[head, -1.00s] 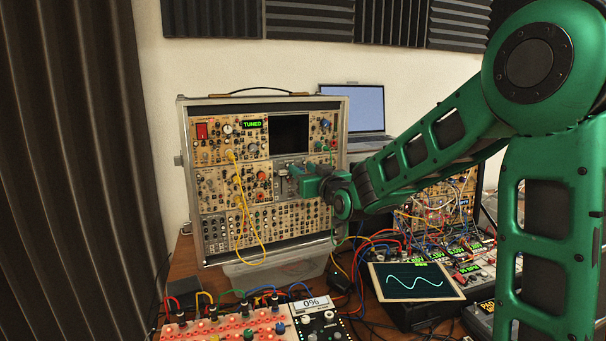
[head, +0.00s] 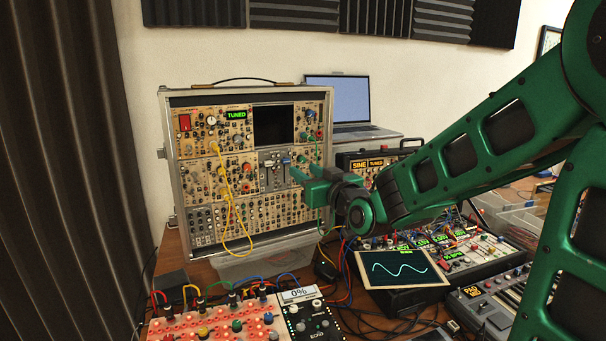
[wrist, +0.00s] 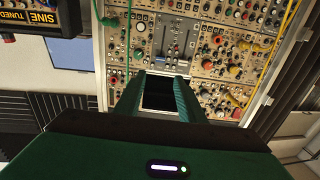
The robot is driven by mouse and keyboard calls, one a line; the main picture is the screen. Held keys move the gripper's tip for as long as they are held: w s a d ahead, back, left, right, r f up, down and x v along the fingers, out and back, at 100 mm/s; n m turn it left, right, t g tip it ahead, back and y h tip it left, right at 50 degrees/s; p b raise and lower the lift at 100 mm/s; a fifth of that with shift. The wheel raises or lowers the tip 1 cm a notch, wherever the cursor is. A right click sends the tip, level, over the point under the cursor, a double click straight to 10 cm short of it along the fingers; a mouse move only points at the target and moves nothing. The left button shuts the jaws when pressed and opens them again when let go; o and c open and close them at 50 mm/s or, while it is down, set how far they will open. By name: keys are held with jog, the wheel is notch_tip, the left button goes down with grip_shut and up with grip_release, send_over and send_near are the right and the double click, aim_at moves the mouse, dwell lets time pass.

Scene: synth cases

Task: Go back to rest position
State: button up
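My gripper (head: 300,180) has green fingers and is in front of the modular synth case (head: 166,160), near the right part of its panel. In the wrist view, the two fingers of my gripper (wrist: 159,82) stand apart with nothing held between them. The case's dark screen (wrist: 158,98) shows through the gap, with a slider module (wrist: 172,45) beyond the tips. The fingers look clear of the panel, though the exact distance is hard to tell. In the head view, my green arm reaches in from the right and hides part of the table.
A yellow cable (head: 229,205) and a green cable (head: 317,148) hang on the case. A laptop (head: 337,100) and a box reading "SINE TUNED" (head: 360,163) stand behind my arm. A tilted waveform screen (head: 400,268) and a red-lit controller (head: 215,325) crowd the table below.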

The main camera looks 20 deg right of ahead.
jog(key=shift+d, duration=0.1)
jog(key=s+d+f+m+g+h, duration=0.35)
jog(key=s+d+f+g, duration=0.65)
jog(key=s+d+f, duration=0.5)
jog(key=s+f+m+g, duration=0.1)
jog(key=s+g, duration=0.3)
jog(key=s, duration=0.8)
jog(key=s+f+m+g+y, duration=0.1)
jog(key=s+f+m+g, duration=0.1)
jog(key=s, duration=1)
jog(key=shift+s+d+f+m+g, duration=0.2)
jog(key=shift+s+d+m+g, duration=0.15)
jog(key=shift+m+g, duration=0.55)
